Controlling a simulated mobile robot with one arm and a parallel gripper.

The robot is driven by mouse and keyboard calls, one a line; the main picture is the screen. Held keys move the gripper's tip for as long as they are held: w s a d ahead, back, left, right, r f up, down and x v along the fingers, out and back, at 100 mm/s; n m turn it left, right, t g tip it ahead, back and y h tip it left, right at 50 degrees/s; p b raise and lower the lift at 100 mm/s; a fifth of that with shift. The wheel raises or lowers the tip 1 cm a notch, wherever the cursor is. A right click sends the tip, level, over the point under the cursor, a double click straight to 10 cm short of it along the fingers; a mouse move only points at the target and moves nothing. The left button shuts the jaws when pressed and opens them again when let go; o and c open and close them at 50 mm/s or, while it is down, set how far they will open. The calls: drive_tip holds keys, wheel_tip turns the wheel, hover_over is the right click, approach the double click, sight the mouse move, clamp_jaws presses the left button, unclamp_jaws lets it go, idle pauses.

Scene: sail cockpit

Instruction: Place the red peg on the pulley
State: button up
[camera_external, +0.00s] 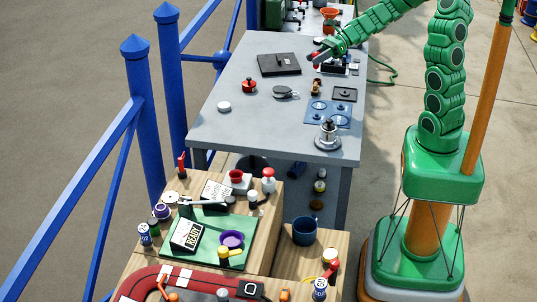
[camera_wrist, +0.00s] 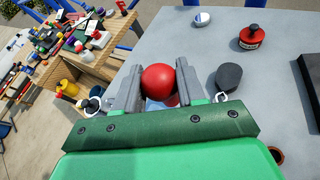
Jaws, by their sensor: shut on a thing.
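My gripper (camera_wrist: 158,88) is shut on the red peg (camera_wrist: 160,77), whose rounded red top shows between the two grey fingers in the wrist view. The peg's lower part is mostly hidden. In the external view my gripper (camera_external: 319,59) is over the far right part of the grey table, and the peg is too small to make out. The pulley appears to be the dark grey rounded piece with a metal ring (camera_external: 285,92), lying flat mid-table. It also shows in the wrist view (camera_wrist: 229,77), right of the fingers and apart from the peg.
The table's left front is mostly clear.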

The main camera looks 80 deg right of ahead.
drive_tip(key=w+d+f, duration=0.1)
drive_tip(key=w+f, duration=0.1)
drive_tip(key=w, duration=0.1)
drive_tip(key=w+d+f, duration=0.1)
drive_tip(key=w+f, duration=0.2)
drive_tip(key=w, duration=0.1)
drive_tip(key=w+d+f, duration=0.1)
drive_tip(key=w+f, duration=0.2)
drive_tip(key=w, duration=0.1)
drive_tip(key=shift+w+d, duration=0.25)
drive_tip(key=shift+d, duration=0.05)
drive_tip(key=shift+w+d+f, duration=0.2)
drive_tip(key=shift+w+f, duration=0.4)
drive_tip(key=shift+f, duration=0.1)
drive_tip(key=shift+w+d+f, duration=0.1)
drive_tip(key=shift+w+f, duration=0.15)
drive_tip(key=shift+f, duration=1.5)
drive_tip(key=shift+f, duration=0.15)
drive_tip(key=o, duration=1)
drive_tip(key=shift+o, duration=0.2)
